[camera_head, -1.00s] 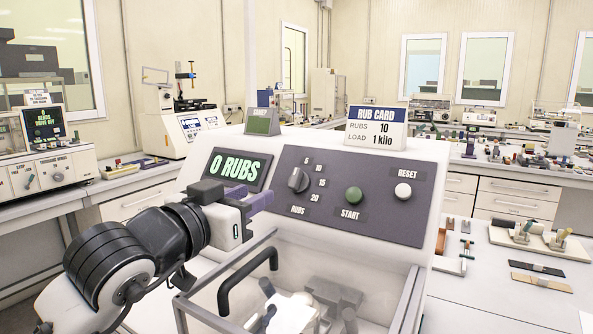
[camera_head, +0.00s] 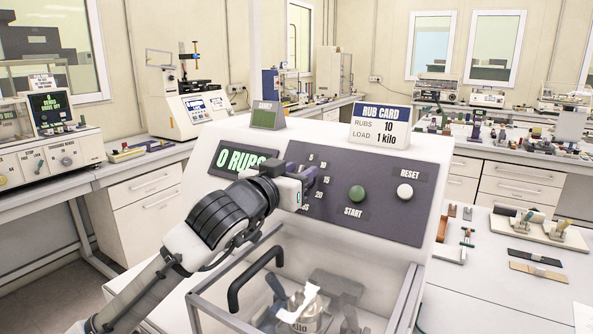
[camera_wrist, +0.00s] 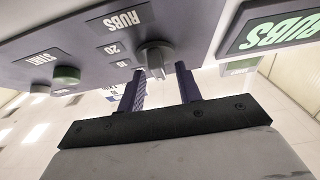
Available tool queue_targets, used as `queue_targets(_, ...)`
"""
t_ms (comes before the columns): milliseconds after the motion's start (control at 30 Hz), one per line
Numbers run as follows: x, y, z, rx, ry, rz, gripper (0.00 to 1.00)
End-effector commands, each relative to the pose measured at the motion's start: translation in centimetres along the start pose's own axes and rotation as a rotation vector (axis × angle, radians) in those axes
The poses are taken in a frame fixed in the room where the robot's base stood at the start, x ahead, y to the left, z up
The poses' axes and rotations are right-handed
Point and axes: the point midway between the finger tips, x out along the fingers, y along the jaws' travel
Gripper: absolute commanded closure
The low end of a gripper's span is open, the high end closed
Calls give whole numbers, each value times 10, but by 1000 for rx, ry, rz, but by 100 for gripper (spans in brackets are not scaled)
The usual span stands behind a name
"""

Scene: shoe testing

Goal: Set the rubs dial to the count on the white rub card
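The white rub card (camera_head: 379,127) stands on top of the machine and reads rubs 10, load 1 kilo. The rubs dial is hidden behind my gripper (camera_head: 304,180) in the head view. In the wrist view the grey dial (camera_wrist: 155,58) shows upside down, just beyond and between the fingertips. My gripper (camera_wrist: 158,78) has its two purple fingers apart, with nothing held; I cannot tell whether either touches the dial. Several scale numbers show beside the dial, but its setting is not clear. The display (camera_head: 240,160) reads 0 rubs, partly covered by my gripper.
The green start button (camera_head: 357,194) and white reset button (camera_head: 405,191) sit right of the dial on the dark panel. Below are a clear guard with a black handle (camera_head: 252,277). A small card stand (camera_head: 267,116) is on top.

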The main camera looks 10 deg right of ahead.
Motion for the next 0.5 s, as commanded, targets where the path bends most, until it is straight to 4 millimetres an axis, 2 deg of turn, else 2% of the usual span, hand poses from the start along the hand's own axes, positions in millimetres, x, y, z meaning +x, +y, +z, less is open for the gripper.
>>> queue_targets(100,0,0,0,0,0,0,68)
queue_targets(333,0,0,0,0,0,0,98)
queue_targets(500,0,0,0,0,0,1,100)
